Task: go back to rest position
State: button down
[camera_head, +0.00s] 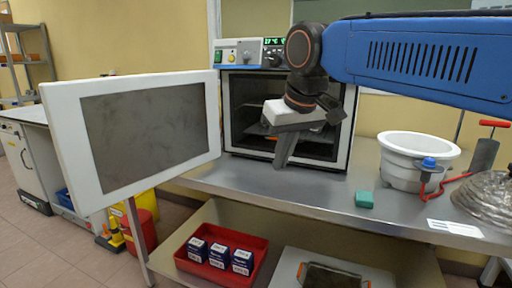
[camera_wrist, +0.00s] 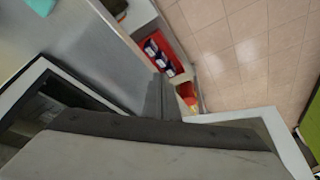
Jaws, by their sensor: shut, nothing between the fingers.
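My gripper (camera_head: 282,160) hangs from my blue arm in front of the open oven (camera_head: 238,128), fingers pointing down, shut and empty. In the wrist view the shut fingers (camera_wrist: 161,98) show above the steel bench edge. The oven door (camera_head: 70,98) stands swung wide open to the left, with a dark window. The inside of the oven is dark, and a rack shows in it, partly hidden behind my gripper.
A red tray (camera_head: 182,262) with blue-and-white boxes sits on the lower shelf. Yellow and red containers stand on the floor behind the door.

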jog(key=s+d+f+m+h, duration=0.1)
jog(key=s+d+f+m, duration=0.1)
jog(key=s+d+f, duration=0.7)
jog(key=s+d+f+m+h, duration=0.1)
jog(key=s+d+f+m, duration=0.2)
jog(key=s+d+f, duration=0.6)
jog(key=d+f, duration=0.5)
jog(key=f, duration=0.1)
jog(key=shift+f+t, duration=0.3)
jog(key=shift+f, duration=0.05)
jog(key=shift+d, duration=0.1)
